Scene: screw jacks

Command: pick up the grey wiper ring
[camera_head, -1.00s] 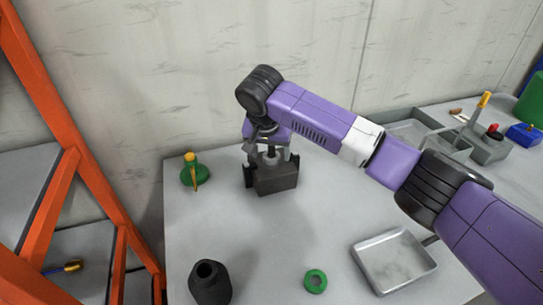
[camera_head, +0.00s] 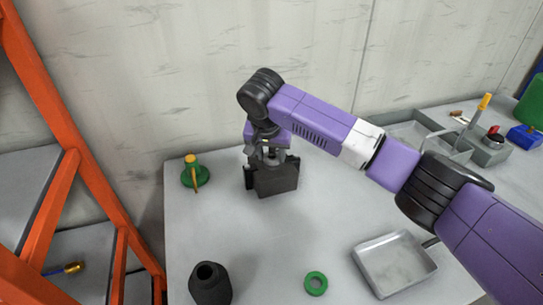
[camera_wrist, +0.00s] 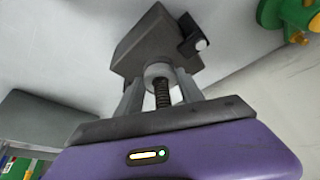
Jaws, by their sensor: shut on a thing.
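The dark grey screw jack body (camera_head: 275,182) stands on the table below my gripper (camera_head: 269,155) in the head view. In the wrist view the jack body (camera_wrist: 155,45) has a threaded screw (camera_wrist: 162,95) rising from it. The grey wiper ring (camera_wrist: 158,71) sits around the screw at the top of the body. My gripper (camera_wrist: 160,82) is shut on the ring, with one finger on each side. The ring is too small and covered to make out clearly in the head view.
A green and yellow part (camera_head: 194,173) stands left of the jack. A black bottle-like part (camera_head: 210,284), a green ring (camera_head: 315,283) and a metal tray (camera_head: 395,264) are nearer the front. A grey bin (camera_head: 485,147) is at right. The table middle is clear.

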